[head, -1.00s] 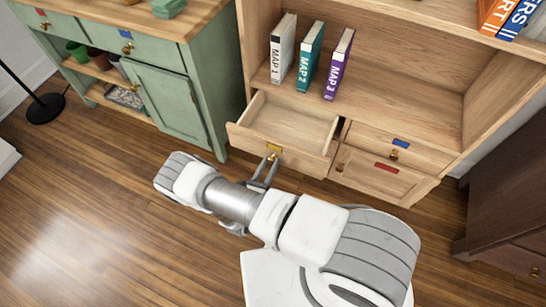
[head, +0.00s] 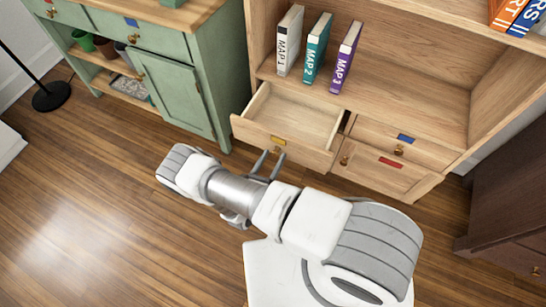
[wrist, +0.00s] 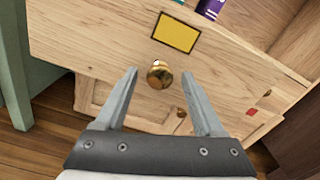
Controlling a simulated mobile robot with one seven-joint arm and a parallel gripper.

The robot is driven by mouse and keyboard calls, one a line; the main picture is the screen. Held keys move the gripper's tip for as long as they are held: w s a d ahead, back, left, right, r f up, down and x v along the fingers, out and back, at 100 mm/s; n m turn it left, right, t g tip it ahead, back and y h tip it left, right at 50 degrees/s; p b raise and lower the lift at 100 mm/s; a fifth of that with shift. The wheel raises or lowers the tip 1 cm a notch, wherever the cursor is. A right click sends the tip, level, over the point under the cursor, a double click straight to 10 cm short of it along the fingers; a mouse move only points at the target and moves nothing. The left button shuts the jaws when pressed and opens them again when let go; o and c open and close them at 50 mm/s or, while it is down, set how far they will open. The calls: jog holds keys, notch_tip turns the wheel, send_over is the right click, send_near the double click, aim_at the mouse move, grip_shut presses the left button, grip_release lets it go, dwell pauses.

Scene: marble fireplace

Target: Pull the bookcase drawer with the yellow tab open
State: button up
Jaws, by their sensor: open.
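The bookcase drawer with the yellow tab (head: 278,141) is pulled out from the light wooden bookcase, and its empty inside (head: 297,113) shows in the head view. In the wrist view the yellow tab (wrist: 176,33) sits above a round brass knob (wrist: 159,75) on the drawer front. My gripper (head: 268,162) is in front of the drawer in the head view. In the wrist view my gripper (wrist: 160,80) is open, with one finger on each side of the knob and a gap between the knob and each finger.
Several books (head: 316,48) stand on the shelf above. A green cabinet (head: 178,95) stands at left, a dark cabinet (head: 510,190) at right. Wooden floor (head: 90,200) is free at left.

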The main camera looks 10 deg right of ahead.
jog(key=p+v, duration=0.2)
jog(key=v, duration=1.5)
jog(key=shift+a, duration=0.1)
jog(key=w+d+r+m+g, duration=0.1)
jog(key=w+r+m+g, duration=0.2)
jog(key=r+m+g, duration=0.5)
jog(key=w+d+r+m+g+h, duration=0.1)
jog(key=w+r+m, duration=0.25)
jog(key=r, duration=0.75)
jog(key=w+d+r+m+g, duration=0.1)
jog(key=w+r+m+g, duration=0.3)
jog(key=r, duration=0.6)
jog(key=s+d+r+m+t+y, duration=0.1)
jog(key=s+d+r+m+y, duration=0.3)
jog(key=r+m, duration=0.3)
jog(key=s+d+r+m+t+y, duration=0.1)
jog(key=s+d+r+m+y, duration=0.3)
jog(key=r, duration=0.6)
jog(key=s+d+r+m+t+y, duration=0.2)
jog(key=s+d+r+m+y, duration=0.1)
jog(key=s+d+r+m, duration=0.4)
notch_tip(320, 180, up, 23)
jog(key=w+a+p, duration=0.1)
jog(key=p, duration=2)
jog(key=shift+w+a+f+n+p, duration=0.2)
jog(key=shift+w+a+n+p, duration=0.15)
jog(key=shift+w+a+p, duration=0.05)
